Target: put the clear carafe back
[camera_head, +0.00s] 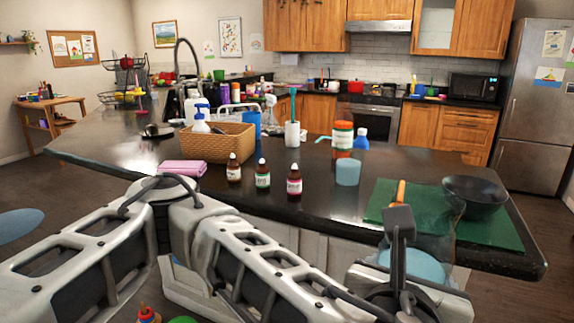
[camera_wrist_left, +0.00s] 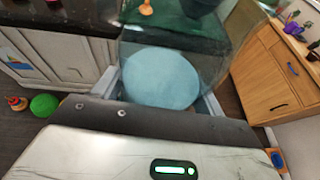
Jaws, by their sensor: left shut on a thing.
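The clear carafe (camera_head: 438,226) is see-through and faint in the head view, in front of the counter's right part. Its glass wall also shows large in the left wrist view (camera_wrist_left: 180,45). My left gripper (camera_head: 408,245) is shut on it and holds it at the counter's front edge. A light blue round surface (camera_wrist_left: 161,78) shows through the glass; I cannot tell whether it is inside or behind. The carafe's lower part is partly hidden by my gripper. My right gripper is not in view.
A green mat (camera_head: 490,228) with a dark bowl (camera_head: 475,196) and an orange-handled tool (camera_head: 400,192) lies beside the carafe. Dark counter (camera_head: 322,205) is free in front of the cup.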

